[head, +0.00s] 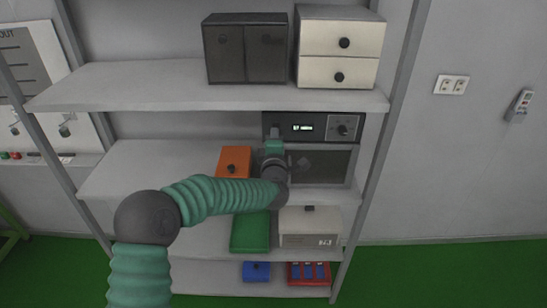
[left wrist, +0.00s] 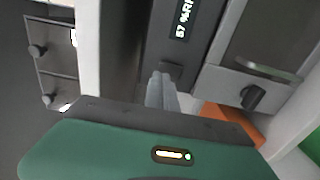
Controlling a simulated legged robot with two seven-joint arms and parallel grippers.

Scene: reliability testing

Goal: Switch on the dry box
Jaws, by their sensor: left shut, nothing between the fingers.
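The dry box (head: 335,165) stands on the middle shelf, with a dark control panel above a glazed front. Its small display (head: 303,127) is lit, with a round knob to its right. In the head view my left gripper (head: 272,146) covers the panel's left part. My right gripper is not in view.
A dark cabinet (head: 245,55) and white drawers (head: 340,38) stand on the shelf above. An orange box (head: 234,160) is left of the dry box. A green box (head: 250,232) and a pale box (head: 310,228) sit below. Shelf posts flank the rack.

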